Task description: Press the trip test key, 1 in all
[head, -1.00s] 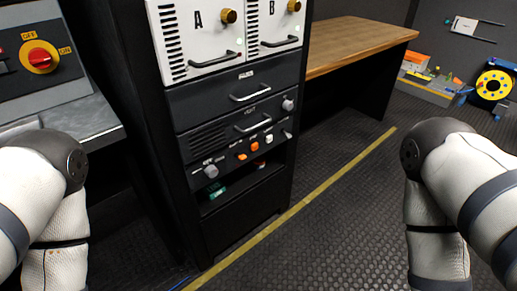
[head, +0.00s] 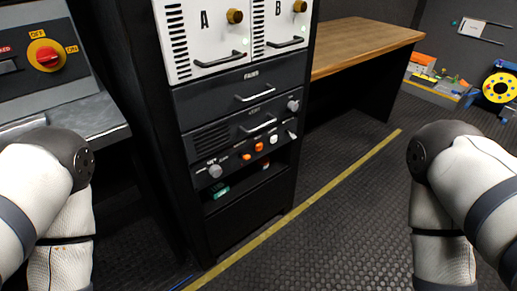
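A black equipment rack (head: 244,236) stands in the middle of the head view. Its lower control panel (head: 230,160) carries a grey knob (head: 215,171), two orange keys (head: 258,147), a white key (head: 273,138) and a small toggle at the right. The labels there are too small to read, so I cannot tell which key is the trip test key. My left and right arms show at the two sides, but both grippers are out of view.
A grey console with a red rotary switch (head: 47,56) marked OFF and ON is at the left. A wooden-topped desk (head: 365,45) stands behind the rack at right. A yellow cable reel (head: 500,87) is far right. The floor between rack and right arm is clear, crossed by a yellow line.

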